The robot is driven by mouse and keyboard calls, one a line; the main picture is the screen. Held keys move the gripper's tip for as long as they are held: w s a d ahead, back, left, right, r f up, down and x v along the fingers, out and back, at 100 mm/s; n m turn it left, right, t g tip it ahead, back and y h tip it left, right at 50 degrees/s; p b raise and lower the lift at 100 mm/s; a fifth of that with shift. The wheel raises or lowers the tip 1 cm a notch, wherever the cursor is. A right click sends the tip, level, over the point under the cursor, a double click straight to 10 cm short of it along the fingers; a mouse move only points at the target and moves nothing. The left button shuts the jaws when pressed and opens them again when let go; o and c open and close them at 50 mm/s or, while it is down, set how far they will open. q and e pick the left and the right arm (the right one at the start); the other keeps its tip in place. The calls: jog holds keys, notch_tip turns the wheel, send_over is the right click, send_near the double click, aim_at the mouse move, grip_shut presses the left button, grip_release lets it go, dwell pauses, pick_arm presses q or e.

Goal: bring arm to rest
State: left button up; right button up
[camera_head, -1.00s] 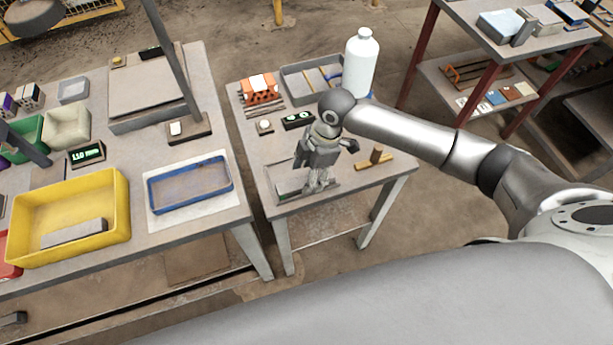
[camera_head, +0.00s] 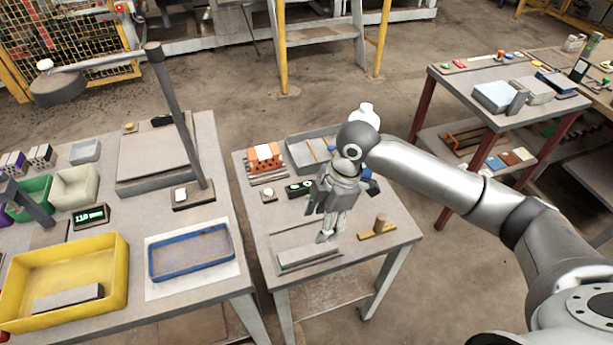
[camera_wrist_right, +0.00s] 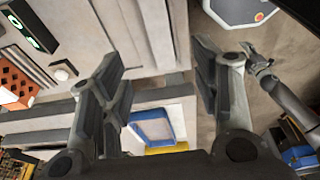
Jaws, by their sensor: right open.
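My right gripper (camera_head: 326,236) hangs fingers-down above the front part of the small middle table (camera_head: 385,205). Its fingers are apart and empty in the right wrist view (camera_wrist_right: 162,85). In the head view its tips overlap the far right edge of a shallow grey tray (camera_head: 308,256) holding a grey bar; the exact height is unclear. My right arm reaches in from the right, and its wrist hides most of a white bottle (camera_head: 366,113). In the right wrist view, a gripper-like end (camera_wrist_right: 262,65) on a grey arm shows at the right, probably my left; its jaws are too small to judge.
An orange hollow brick (camera_head: 265,156), a dark display (camera_head: 299,187) and a wooden block with a peg (camera_head: 378,228) stand on the middle table. The left table has a yellow tray (camera_head: 118,285), a blue tray (camera_head: 165,272) and a lamp post.

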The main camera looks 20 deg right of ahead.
jog(key=s+a+f+m+t+y, duration=0.1)
jog(key=s+a+f+m+t, duration=0.1)
jog(key=s+a+f+m, duration=0.45)
jog(key=s+d+m+t+h, duration=0.2)
jog(key=s+d+m+h, duration=0.2)
jog(key=s+d+m, duration=0.8)
notch_tip(320, 180, down, 26)
jog(key=s+a+n+g, duration=0.2)
jog(key=s+d+f, duration=0.1)
jog(key=s+f, duration=0.7)
jog(key=f, duration=0.1)
jog(key=s+d+f+g, duration=0.1)
jog(key=s+d+f, duration=0.1)
jog(key=s+f, duration=0.6)
jog(key=shift+s+d+f+b, duration=0.3)
jog(key=shift+s+f+b, duration=0.05)
jog(key=shift+s+b, duration=0.1)
jog(key=shift+n, duration=0.25)
